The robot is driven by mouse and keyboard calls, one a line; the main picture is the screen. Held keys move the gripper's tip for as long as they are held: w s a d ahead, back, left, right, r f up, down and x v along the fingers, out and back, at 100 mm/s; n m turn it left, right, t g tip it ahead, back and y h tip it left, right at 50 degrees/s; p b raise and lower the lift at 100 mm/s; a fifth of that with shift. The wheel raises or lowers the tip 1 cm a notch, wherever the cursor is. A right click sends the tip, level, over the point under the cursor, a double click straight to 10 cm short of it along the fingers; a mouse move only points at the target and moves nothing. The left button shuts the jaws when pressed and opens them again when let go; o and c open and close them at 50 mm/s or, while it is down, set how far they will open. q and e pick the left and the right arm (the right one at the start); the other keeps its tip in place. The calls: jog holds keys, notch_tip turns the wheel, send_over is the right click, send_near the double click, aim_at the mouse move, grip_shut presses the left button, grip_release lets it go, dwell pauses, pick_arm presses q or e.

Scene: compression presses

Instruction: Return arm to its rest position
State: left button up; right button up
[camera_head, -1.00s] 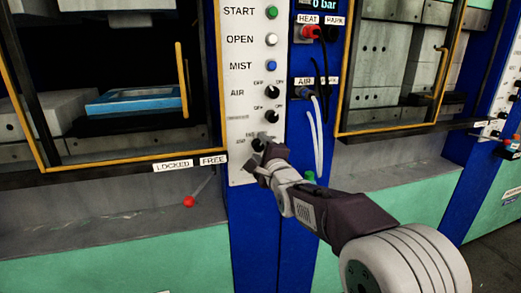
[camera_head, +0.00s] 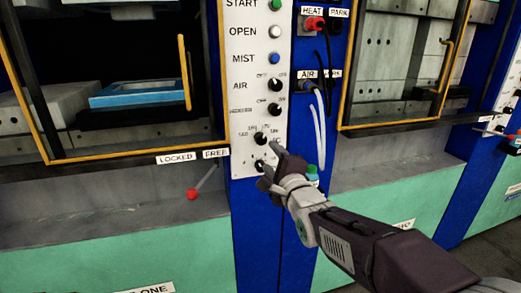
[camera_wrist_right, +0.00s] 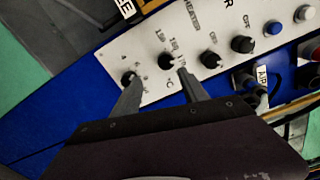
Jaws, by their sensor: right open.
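My right gripper (camera_head: 268,166) is open in front of the lower end of the white control panel (camera_head: 244,120). Its two fingers also show apart in the right wrist view (camera_wrist_right: 158,78), with nothing between them. The temperature knob (camera_head: 260,138), a black dial with a printed scale, is just above the fingers. It also shows in the wrist view (camera_wrist_right: 166,61). A lowest black knob (camera_head: 260,165) sits beside the fingers; whether they touch it I cannot tell. My left gripper is not in view.
A press opening with a yellow-edged frame (camera_head: 184,75) and a blue tray (camera_head: 136,95) is at the left. A red-tipped lever (camera_head: 192,194) sticks out below it. Cables (camera_head: 318,120) hang right of the panel. A second press (camera_head: 388,70) stands at the right.

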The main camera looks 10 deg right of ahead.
jog(key=s+f+n+g, duration=0.2)
jog(key=s+f+g, duration=0.1)
jog(key=f, duration=0.6)
jog(key=s+f+n+g, duration=0.3)
jog(key=f, duration=0.5)
jog(key=s+f+n+g, duration=0.2)
jog(key=s+f+g, duration=0.15)
jog(key=f, duration=0.55)
jog(key=s+f+n+g, duration=0.4)
jog(key=s+n, duration=0.3)
jog(key=s+f+n+g, duration=0.3)
jog(key=s+f+n, duration=0.1)
jog(key=s+n, duration=0.25)
notch_tip(320, 180, up, 21)
jog(key=p, duration=2.1)
jog(key=shift+s, duration=0.35)
